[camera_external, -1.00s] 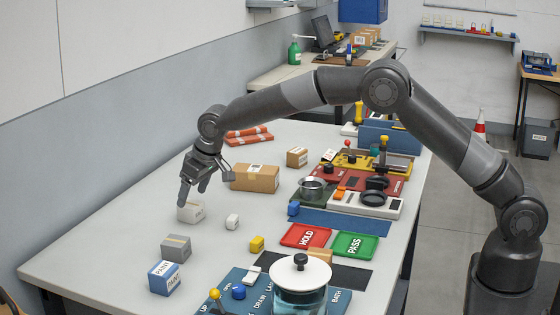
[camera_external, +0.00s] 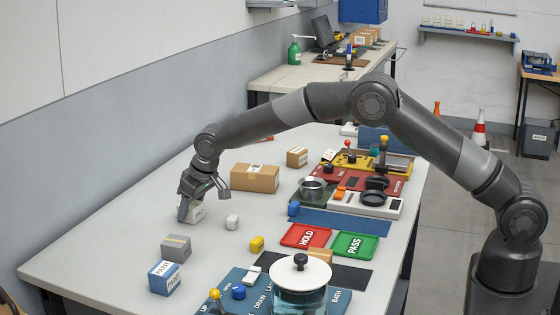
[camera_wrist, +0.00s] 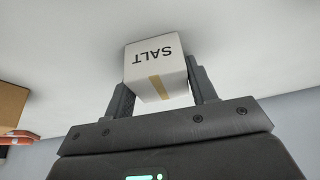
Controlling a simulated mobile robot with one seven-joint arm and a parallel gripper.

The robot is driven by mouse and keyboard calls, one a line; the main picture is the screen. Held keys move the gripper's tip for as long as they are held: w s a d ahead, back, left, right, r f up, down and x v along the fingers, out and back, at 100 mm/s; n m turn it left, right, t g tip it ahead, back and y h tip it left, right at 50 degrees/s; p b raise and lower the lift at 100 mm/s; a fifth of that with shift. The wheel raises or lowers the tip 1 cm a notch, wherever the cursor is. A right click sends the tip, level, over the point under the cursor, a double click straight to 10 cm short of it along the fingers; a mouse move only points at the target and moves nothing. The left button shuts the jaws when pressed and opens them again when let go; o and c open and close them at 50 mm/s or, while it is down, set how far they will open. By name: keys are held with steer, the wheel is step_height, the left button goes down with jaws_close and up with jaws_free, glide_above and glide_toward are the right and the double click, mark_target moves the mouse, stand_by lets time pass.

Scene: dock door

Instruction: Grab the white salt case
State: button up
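The white salt case (camera_wrist: 155,62) shows in the wrist view with SALT printed on it and a tan tape strip. It sits on the table (camera_external: 110,245), and in the external view the case (camera_external: 196,213) is partly hidden by my gripper (camera_external: 202,205). In the wrist view my gripper (camera_wrist: 160,90) has one finger on each side of the case's near part. The fingers are apart; I cannot tell whether they press on the case.
A larger cardboard box (camera_external: 255,178) is behind to the right. The table to the left is clear.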

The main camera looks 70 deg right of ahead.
steer(key=c, duration=0.6)
